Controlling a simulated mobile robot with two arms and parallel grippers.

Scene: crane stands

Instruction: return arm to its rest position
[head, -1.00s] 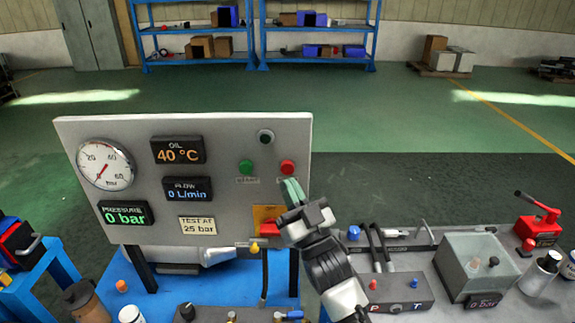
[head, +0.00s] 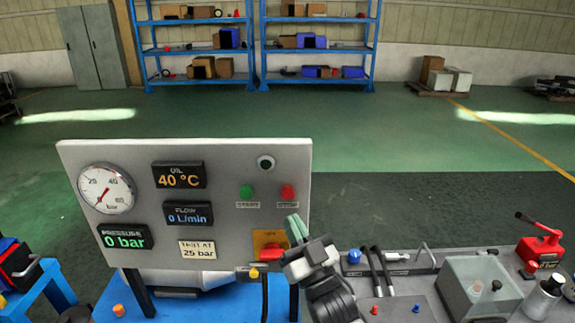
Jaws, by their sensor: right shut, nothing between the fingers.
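My right gripper (head: 296,230) is in front of the lower right part of the grey control panel (head: 230,165). Its greenish fingers are shut and empty, pointing up below the red button (head: 288,192). The fingers look apart from the button. My right arm comes up from the bottom edge and covers part of the panel's lower right corner. My left gripper is not in view. The panel also carries a green button (head: 246,191), a round gauge (head: 106,189) and a pressure display (head: 124,237) reading 0 bar.
An orange plate with a red and yellow handle (head: 270,250) sits close left of my gripper. To the right are hoses (head: 378,268), a clear tank (head: 480,288) and a red hand pump (head: 541,243). Blue shelves (head: 262,50) stand far behind across open floor.

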